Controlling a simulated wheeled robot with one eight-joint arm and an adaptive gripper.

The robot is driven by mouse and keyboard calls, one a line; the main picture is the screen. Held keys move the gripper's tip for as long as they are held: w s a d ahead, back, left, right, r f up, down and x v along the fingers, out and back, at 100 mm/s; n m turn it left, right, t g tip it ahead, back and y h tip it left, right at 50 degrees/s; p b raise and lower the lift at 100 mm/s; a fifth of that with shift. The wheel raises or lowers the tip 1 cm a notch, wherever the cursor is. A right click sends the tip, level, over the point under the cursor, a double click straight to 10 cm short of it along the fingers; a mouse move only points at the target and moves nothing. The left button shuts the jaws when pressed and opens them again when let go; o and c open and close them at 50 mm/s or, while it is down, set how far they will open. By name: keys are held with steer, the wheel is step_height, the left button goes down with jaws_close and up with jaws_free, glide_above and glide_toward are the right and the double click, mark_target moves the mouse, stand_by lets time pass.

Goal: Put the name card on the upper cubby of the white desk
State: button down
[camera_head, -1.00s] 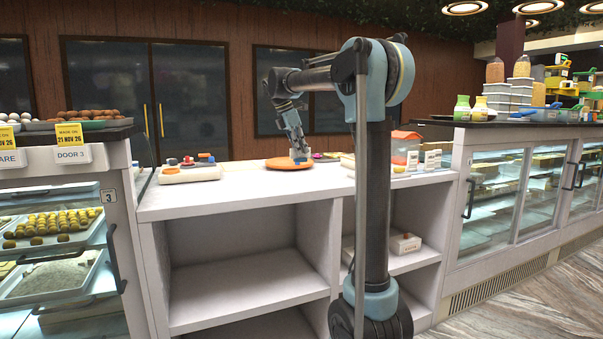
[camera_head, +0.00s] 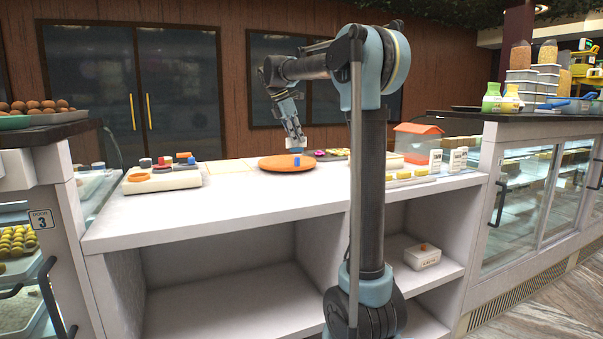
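The white desk (camera_head: 180,222) stands in front of me, with open cubbies under its top. The upper left cubby (camera_head: 230,295) looks empty. The upper right cubby holds a small white lettered box (camera_head: 422,258) with an orange spot on top. Two small white upright cards (camera_head: 457,159) stand at the desk's right end; I cannot tell which is the name card. My gripper (camera_head: 295,150) points down over a round orange tray (camera_head: 268,163) on the desktop. A small blue piece (camera_head: 297,161) shows just below the fingertips. The fingers are too small to read.
A white board with coloured pieces (camera_head: 162,178) sits on the desktop's left. An orange-lidded clear box (camera_head: 418,142) stands at the right. Glass display cases (camera_head: 530,180) flank the desk. The front of the desktop is clear. My arm column hides part of the right cubbies.

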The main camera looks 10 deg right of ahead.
steer(key=shift+w, duration=0.45)
steer(key=shift+f, duration=5)
steer(key=c, duration=2.1)
jaws_free()
